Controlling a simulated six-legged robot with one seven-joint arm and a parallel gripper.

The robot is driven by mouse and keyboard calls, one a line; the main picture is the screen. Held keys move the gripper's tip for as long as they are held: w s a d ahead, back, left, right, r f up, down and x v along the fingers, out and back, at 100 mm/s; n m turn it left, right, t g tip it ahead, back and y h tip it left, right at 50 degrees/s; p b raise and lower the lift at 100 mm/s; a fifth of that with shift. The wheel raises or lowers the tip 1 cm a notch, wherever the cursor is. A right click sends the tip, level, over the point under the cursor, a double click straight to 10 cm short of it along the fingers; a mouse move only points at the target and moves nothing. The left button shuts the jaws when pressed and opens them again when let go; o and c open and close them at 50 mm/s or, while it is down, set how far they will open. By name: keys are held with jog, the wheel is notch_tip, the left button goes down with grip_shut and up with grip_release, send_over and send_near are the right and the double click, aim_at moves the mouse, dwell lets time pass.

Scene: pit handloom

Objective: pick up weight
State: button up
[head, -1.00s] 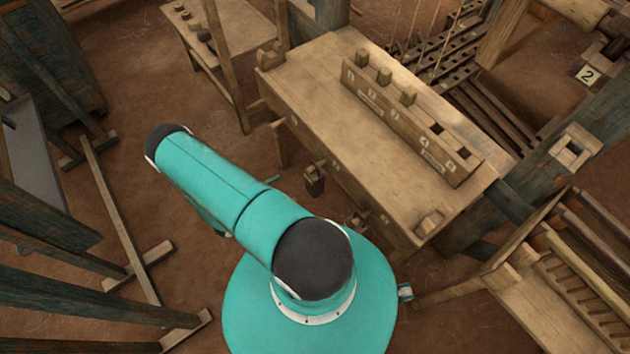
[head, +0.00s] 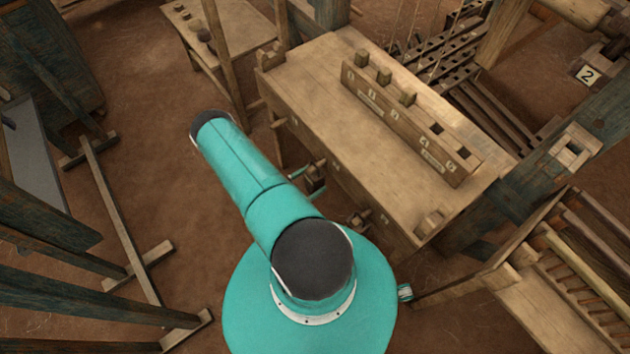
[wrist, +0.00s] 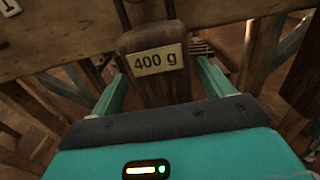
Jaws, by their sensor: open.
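The weight (wrist: 157,62) is a dark wooden block with a "400 g" label and hangs from a thin metal piece at its top. In the head view it (head: 316,178) hangs beside the near long side of the workbench. My gripper (wrist: 161,84) is open, with one teal finger on each side of the weight. The weight stands between the fingers, with gaps visible on both sides. In the head view, the fingers of my gripper (head: 311,180) are small and partly hidden behind my arm.
The workbench (head: 310,75) carries a long slotted block (head: 385,110) with several pegs and number tags. A small side table (head: 180,35) stands at the back left. Wooden beams stand left and right. Bare floor (head: 150,150) lies left of my arm.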

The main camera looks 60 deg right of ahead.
aim_at(319, 176)
jog(key=x, duration=0.3)
jog(key=shift+s+d, duration=0.15)
jog(key=shift+s, duration=0.05)
jog(key=c, duration=1.3)
jog(key=shift+c, duration=0.2)
jog(key=shift+r, duration=0.15)
